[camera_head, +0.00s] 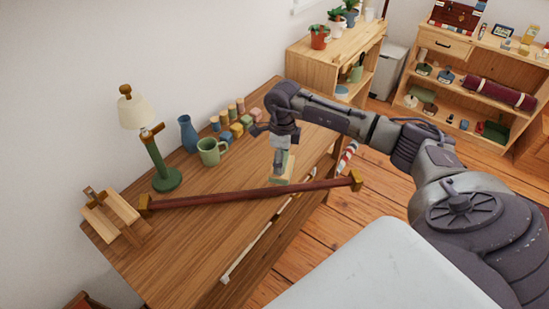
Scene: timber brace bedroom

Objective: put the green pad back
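A pale green pad (287,171), with a yellowish part at its lower edge, is at the right part of the wooden table (205,247), behind a long dark red bar (250,193). My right gripper (278,170) points down right at the pad and covers part of it. The fingers are small and overlap the pad, so I cannot tell whether they are open or shut on it. I also cannot tell whether the pad rests on the tabletop. My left gripper is not in view.
A green lamp (160,165), blue vase (188,134), green mug (209,151) and several coloured blocks (236,131) stand along the wall. A wooden stand (113,213) is at the left end. Shelves (455,65) stand at the back. The table's front is mostly clear.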

